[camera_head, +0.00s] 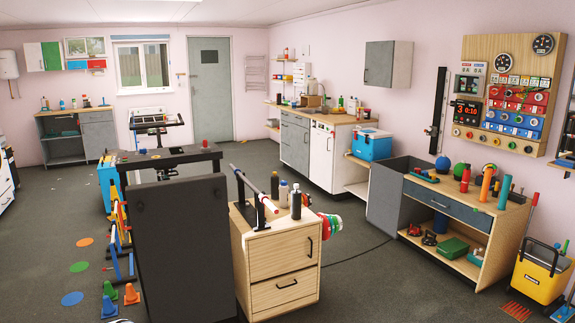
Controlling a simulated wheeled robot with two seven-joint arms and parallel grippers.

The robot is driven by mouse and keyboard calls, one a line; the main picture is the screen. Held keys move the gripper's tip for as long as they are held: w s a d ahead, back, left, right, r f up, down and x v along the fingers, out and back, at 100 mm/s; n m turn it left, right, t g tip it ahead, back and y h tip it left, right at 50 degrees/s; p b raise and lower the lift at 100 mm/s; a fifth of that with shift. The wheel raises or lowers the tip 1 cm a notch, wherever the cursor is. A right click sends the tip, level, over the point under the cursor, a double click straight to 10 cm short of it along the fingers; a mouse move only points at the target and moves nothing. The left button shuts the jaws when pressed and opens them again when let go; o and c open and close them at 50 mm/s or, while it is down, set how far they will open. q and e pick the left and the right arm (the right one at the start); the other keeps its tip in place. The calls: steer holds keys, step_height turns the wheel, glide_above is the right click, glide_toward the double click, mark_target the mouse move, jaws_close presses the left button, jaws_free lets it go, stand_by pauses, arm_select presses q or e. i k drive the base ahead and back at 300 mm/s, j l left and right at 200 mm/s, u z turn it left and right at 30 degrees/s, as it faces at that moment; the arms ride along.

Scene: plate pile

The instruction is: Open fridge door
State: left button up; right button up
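No thing in the head view is clearly a fridge. A white under-counter unit (322,156) with small dark marks along its top front stands at the end of the counter; its front looks shut, and I cannot tell whether it is a fridge. A white unit (5,187) is cut off at the left edge, so its kind is unclear. Neither my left gripper nor my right gripper is in view.
A tall dark panel (182,250) and a wooden drawer cabinet (283,263) stand close in the middle. Cones (131,293) and floor discs (72,299) lie at left. Open grey floor (360,270) lies right of the drawers.

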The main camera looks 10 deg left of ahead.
mark_target(322, 143)
steer(key=i+z, duration=0.45)
steer(key=i, duration=1.7)
steer(key=i+z, duration=0.2)
steer(key=i, duration=1)
steer(key=i+z, duration=0.15)
steer(key=i, duration=1)
steer(key=i+j+u, duration=0.1)
steer(key=i+u, duration=0.25)
steer(key=i, duration=0.2)
steer(key=i+u, duration=0.4)
steer(key=i+l+u, duration=0.35)
steer(key=i, duration=0.25)
steer(key=i+j+u, duration=0.2)
steer(key=i+u, duration=0.15)
steer(key=i, duration=0.65)
steer(key=i+u, duration=0.35)
steer(key=i, duration=0.7)
steer(key=i+z, duration=0.4)
steer(key=i+j+z, duration=0.15)
steer(key=i+z, duration=0.25)
steer(key=i+j+z, duration=0.25)
steer(key=i+z, duration=0.15)
steer(key=i+j+z, duration=0.4)
steer(key=k+l, duration=0.05)
